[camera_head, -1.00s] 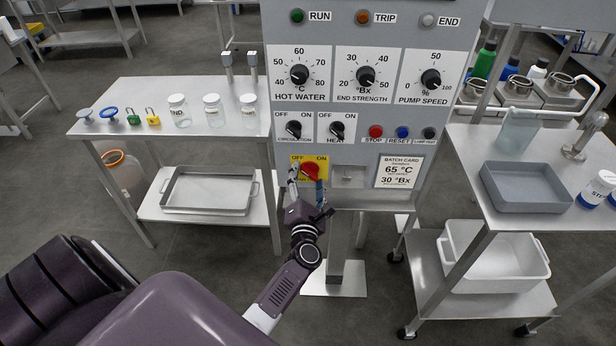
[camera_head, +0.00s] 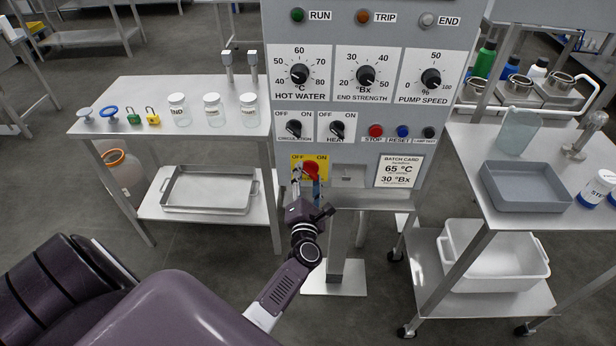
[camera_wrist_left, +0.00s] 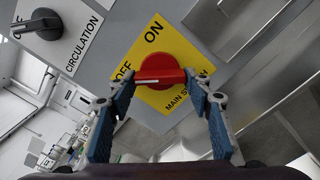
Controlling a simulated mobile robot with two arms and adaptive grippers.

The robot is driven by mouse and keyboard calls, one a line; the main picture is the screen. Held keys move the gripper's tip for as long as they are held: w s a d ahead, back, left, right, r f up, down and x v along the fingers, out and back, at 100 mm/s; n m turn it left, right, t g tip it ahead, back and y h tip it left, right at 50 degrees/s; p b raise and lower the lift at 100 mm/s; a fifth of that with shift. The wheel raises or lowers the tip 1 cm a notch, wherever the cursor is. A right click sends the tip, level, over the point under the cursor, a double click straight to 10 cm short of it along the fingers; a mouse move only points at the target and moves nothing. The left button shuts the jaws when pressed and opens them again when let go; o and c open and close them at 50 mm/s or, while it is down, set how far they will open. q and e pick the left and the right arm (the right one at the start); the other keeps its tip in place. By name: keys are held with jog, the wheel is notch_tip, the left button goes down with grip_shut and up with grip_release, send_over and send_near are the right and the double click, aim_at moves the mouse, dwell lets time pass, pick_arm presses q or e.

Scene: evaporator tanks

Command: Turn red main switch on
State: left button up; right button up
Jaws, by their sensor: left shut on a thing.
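The red main switch (camera_head: 311,171) is a red knob on a yellow plate (camera_head: 323,163) marked OFF at left and ON at right, low on the grey panel. In the left wrist view the red knob (camera_wrist_left: 160,76) lies level in the picture, its white mark on the side of the word OFF. My left gripper (camera_head: 308,186) is at the switch from below. Its two blue-padded fingers (camera_wrist_left: 162,98) are on either side of the knob, shut on it. They partly cover the plate's lower lettering. My right gripper is not in view.
The CIRCULATION knob (camera_head: 294,128) and HEAT knob (camera_head: 337,130) sit just above the yellow plate. STOP (camera_head: 376,131) and RESET (camera_head: 402,132) buttons are to the right. A metal ledge (camera_head: 372,198) juts out at lower right. Side tables flank the panel.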

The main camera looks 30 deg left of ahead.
pick_arm(q)
jog(key=m+p, duration=0.3)
jog(key=m, duration=0.6)
jog(key=shift+r, duration=0.2)
jog(key=m+p, duration=0.1)
jog(key=m, duration=0.3)
jog(key=shift+m, duration=0.3)
jog(key=shift+m+p, duration=0.55)
jog(key=shift+m, duration=1.35)
jog(key=o, duration=1.2)
jog(key=shift+c, duration=0.2)
